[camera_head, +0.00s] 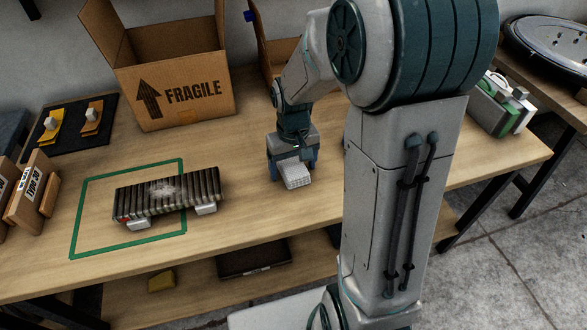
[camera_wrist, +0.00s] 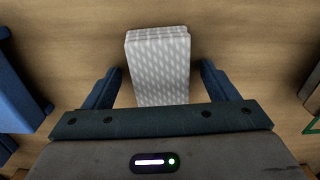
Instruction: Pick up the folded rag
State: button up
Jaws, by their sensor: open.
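The folded rag (camera_head: 293,174) is a small white-grey patterned stack on the wooden table, right of the green outline. My gripper (camera_head: 292,172) points down over it from behind. In the wrist view the rag (camera_wrist: 158,55) lies between the two dark blue fingers of my gripper (camera_wrist: 160,85). The jaws are open, with a gap on each side of the rag. The near end of the rag is hidden by the gripper body.
A ribbed grey block (camera_head: 168,194) sits across the green outline (camera_head: 78,218). An open FRAGILE box (camera_head: 185,98) stands at the back. Brown boxes (camera_head: 35,190) are at the far left. A green-white item (camera_head: 502,103) is at the right. Bare wood surrounds the rag's front.

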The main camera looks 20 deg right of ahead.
aim_at(294, 167)
jog(key=c, duration=1.1)
jog(key=shift+o, duration=0.2)
jog(key=shift+r, duration=0.55)
jog(key=r, duration=0.2)
jog(key=r+p, duration=0.1)
jog(key=shift+s+r, duration=0.3)
jog(key=s+r+p, duration=0.1)
jog(key=s+r, duration=0.5)
jog(key=s, duration=0.5)
jog(key=shift+r+p, duration=0.15)
jog(key=shift+p, duration=0.25)
jog(key=shift+a, duration=0.1)
